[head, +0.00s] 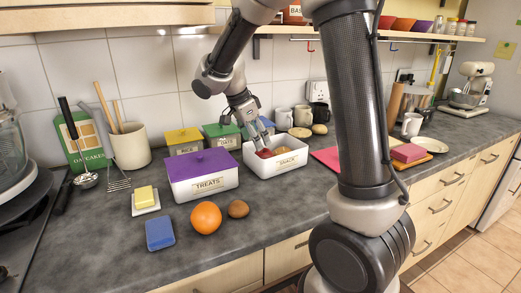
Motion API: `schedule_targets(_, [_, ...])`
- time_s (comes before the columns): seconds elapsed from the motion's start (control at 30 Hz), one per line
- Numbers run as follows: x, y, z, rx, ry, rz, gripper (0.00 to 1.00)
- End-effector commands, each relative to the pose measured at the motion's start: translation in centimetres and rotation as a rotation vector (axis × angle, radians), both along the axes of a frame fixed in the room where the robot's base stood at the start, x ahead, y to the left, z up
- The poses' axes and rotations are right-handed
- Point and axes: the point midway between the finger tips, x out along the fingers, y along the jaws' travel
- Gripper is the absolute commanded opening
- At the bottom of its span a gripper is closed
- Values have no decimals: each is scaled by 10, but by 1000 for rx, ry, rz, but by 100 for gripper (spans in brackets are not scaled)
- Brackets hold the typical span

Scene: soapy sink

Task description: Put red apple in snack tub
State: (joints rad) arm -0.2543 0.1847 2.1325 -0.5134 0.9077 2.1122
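The snack tub (291,160) is an open white box labelled SNACK on the counter, right of the treats tub. A red apple (264,153) shows inside its left part, low between the walls. A brownish round item (283,150) lies in the tub to the right of the apple. My gripper (259,146) reaches down from above into the left side of the tub, with its fingertips at the apple. The fingertips are small and partly hidden, so I cannot tell whether they grip the apple or only stand beside it.
The lidded purple treats tub (204,180) stands close left. An orange (206,218), a brown round fruit (238,208), a blue sponge (160,234) and a butter dish (145,206) lie in front. Green (222,139) and yellow-lidded (184,141) tubs stand behind. Counter front is clear at centre.

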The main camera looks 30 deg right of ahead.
Motion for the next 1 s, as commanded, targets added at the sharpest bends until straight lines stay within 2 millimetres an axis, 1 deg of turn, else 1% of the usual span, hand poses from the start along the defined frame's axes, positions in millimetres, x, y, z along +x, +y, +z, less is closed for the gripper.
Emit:
schedule_targets(0.03, [0,4,8,-1,-2,2,67])
schedule_targets(0.1, [-1,7,16,-1,-2,2,67])
schedule_targets(0.23, [-6,8,27,5,4,17,67])
schedule_targets(0.27, [-10,6,31,8,8,34,67])
schedule_targets(0.33, [-25,-1,42,26,28,105,67])
schedule_targets(0.37, [-34,-5,48,36,38,151,67])
schedule_targets(0.47, [-78,-21,70,75,74,361,67])
schedule_targets(0.5, [-99,-27,77,89,85,466,67])
schedule_targets(0.53, [-115,-31,82,97,92,549,67])
schedule_targets(0.57, [-130,-34,85,102,97,633,67])
schedule_targets(0.6, [-151,-36,89,105,99,746,67])
schedule_targets(0.7, [-196,-40,91,88,91,1012,67])
schedule_targets(0.8, [-230,-38,88,49,77,1233,67])
schedule_targets(0.83, [-237,-37,87,35,73,1286,67])
schedule_targets(0.9, [-251,-36,85,4,66,1387,67])
schedule_targets(1.0, [-262,-33,82,-25,59,1473,67])
